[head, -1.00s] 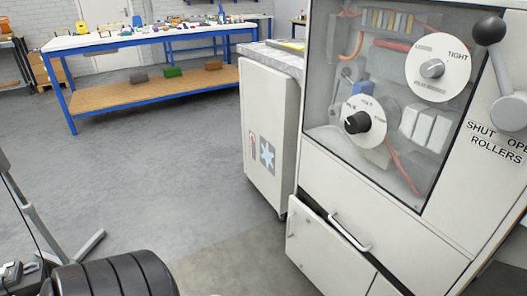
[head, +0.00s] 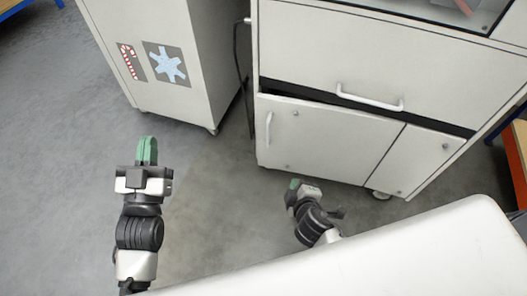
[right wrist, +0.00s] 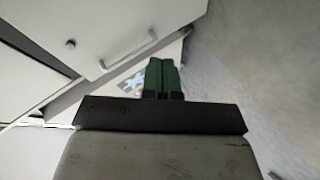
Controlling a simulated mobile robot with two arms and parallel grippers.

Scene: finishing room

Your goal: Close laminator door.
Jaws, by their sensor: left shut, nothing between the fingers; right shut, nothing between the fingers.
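The laminator (head: 400,58) is a pale grey cabinet at the upper right of the head view. Its lower door (head: 325,142) has an upright bar handle (head: 268,130) near its left edge. A dark gap runs above the door's top edge; I cannot tell exactly how far the door stands out. The handle also shows in the right wrist view (right wrist: 128,50). My left gripper (head: 147,151) is shut and empty, over the floor left of the door. My right gripper (head: 294,184) is shut and empty, below the door in the picture and apart from it.
A cabinet with a blue star (head: 165,64) stands left of the laminator, with a narrow gap and a dark cable (head: 241,75) between them. A horizontal handle (head: 370,98) is on the panel above the door. Bare floor (head: 60,160) lies at the left.

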